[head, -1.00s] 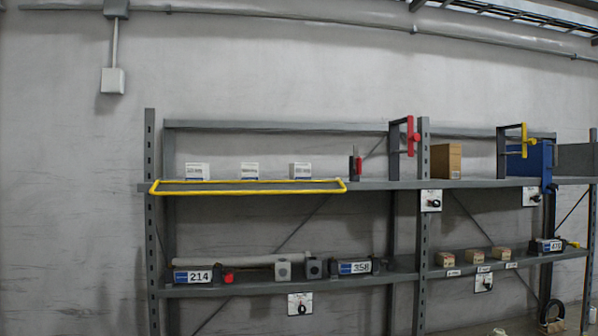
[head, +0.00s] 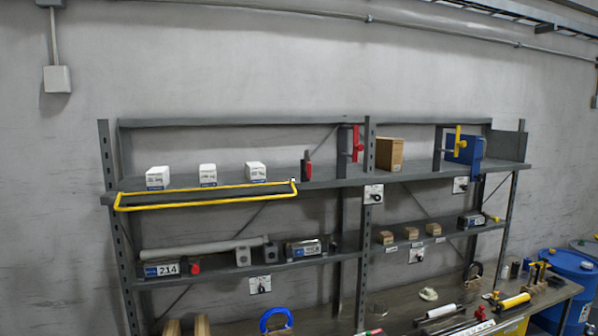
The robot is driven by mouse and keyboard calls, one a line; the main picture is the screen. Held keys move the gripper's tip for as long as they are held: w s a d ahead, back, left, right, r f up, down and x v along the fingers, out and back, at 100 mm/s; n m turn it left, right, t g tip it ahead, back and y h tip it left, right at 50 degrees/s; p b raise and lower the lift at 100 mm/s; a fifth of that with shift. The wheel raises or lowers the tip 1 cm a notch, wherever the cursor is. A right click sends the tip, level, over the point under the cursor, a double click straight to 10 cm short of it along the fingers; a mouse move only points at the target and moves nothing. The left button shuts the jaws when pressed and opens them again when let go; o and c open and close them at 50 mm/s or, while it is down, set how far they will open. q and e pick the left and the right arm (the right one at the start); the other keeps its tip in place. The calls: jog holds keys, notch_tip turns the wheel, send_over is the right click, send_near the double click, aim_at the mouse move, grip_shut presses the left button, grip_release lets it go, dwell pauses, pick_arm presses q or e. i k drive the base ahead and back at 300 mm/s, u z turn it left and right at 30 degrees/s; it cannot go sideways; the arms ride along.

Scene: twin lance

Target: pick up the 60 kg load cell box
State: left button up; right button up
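Three small white boxes with dark labels stand in a row on the upper shelf, behind a yellow rail (head: 205,201). They are the left box (head: 158,178), the middle box (head: 208,175) and the right box (head: 256,172). Their print is too small to read, so I cannot tell which one is the 60 kg load cell box. Neither of my grippers shows in the head view.
The grey shelf rack (head: 365,230) stands against a wall. Its upper shelf also holds a brown box (head: 390,153) and red, yellow and blue clamps. The lower shelf holds a 214 display (head: 161,269) and small blocks. A workbench (head: 400,303) with tools and blue drums (head: 567,280) are lower right.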

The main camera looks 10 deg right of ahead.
aim_at(255, 172)
jog(key=z, duration=1.6)
jog(key=i, duration=2.7)
jog(key=u, duration=2.25)
